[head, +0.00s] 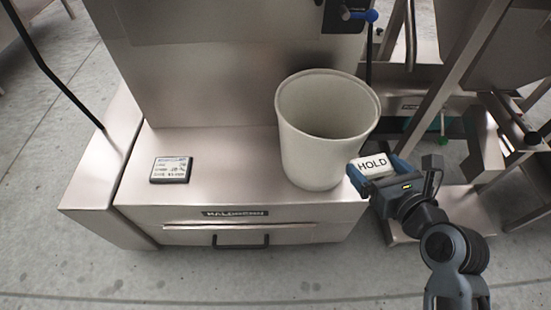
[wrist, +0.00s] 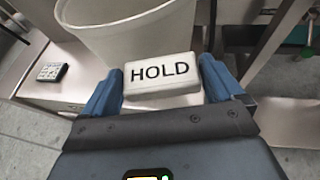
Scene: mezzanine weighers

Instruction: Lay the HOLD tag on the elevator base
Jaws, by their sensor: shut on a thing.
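The HOLD tag (head: 372,164) is a small white block with black lettering. My gripper (head: 374,171) is shut on it, just right of a white bucket. In the wrist view the HOLD tag (wrist: 160,78) sits level between the two blue fingers of my gripper (wrist: 161,84), its lettering upright and readable. I cannot tell for sure which metal part is the elevator base; a framed metal structure (head: 476,150) with a low plate stands to the right, partly hidden by my arm.
The white bucket (head: 312,150) stands on a steel ledge (head: 240,182) with a drawer handle (head: 240,241) below. A small dark-edged card with print (head: 171,169) lies on the ledge's left. A blue-knobbed lever (head: 368,16) is at the back. The ledge between card and bucket is clear.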

